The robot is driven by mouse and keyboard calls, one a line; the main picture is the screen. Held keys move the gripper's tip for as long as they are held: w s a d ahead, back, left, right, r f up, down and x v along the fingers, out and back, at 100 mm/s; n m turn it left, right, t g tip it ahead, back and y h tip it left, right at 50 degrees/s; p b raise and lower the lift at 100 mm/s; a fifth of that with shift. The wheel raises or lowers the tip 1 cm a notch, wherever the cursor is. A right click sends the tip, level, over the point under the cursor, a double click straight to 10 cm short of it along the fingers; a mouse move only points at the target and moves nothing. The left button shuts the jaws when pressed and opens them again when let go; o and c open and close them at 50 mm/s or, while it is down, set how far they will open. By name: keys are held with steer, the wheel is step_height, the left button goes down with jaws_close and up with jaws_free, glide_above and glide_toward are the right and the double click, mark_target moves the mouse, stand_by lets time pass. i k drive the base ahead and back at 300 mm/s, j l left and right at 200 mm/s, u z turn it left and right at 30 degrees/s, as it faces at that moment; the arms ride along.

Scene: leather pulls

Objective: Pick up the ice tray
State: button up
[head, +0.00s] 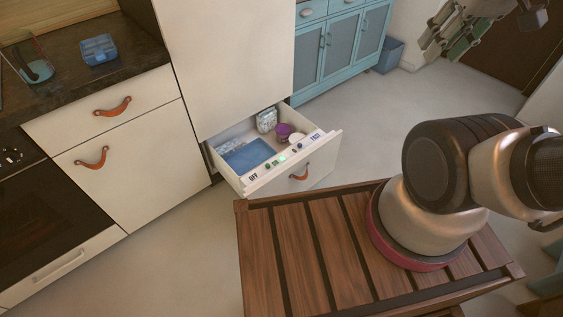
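A flat blue piece, which looks like the ice tray (248,155), lies in the left part of an open white drawer (325,146) low in the tall white cabinet. Its surface detail is too small to make out. My gripper (441,48) is at the top right of the head view, partly cut off by the frame edge. Its fingers look apart, with nothing seen between them. It is raised and well away from the drawer and the blue piece.
The drawer also holds a purple tub (283,131), a pale bowl (297,138) and a wrapped packet (266,120). A blue box (99,49) and a glass container (35,68) stand on the dark counter (70,88). Open floor (365,130) lies right of the drawer.

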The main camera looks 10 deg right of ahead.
mark_target(99, 50)
steer(key=i+j, duration=0.15)
steer(key=j, duration=0.3)
steer(key=i+j+u, duration=0.15)
steer(key=j, duration=0.25)
steer(key=i+j, duration=0.15)
steer(key=j, duration=0.3)
steer(key=i+j+u, duration=0.1)
steer(key=j, duration=0.3)
steer(key=i+j+u, duration=0.1)
steer(key=i+j, duration=0.15)
steer(key=j, duration=0.15)
steer(key=i+j, duration=0.2)
steer(key=i+u, duration=0.05)
steer(key=i, duration=0.05)
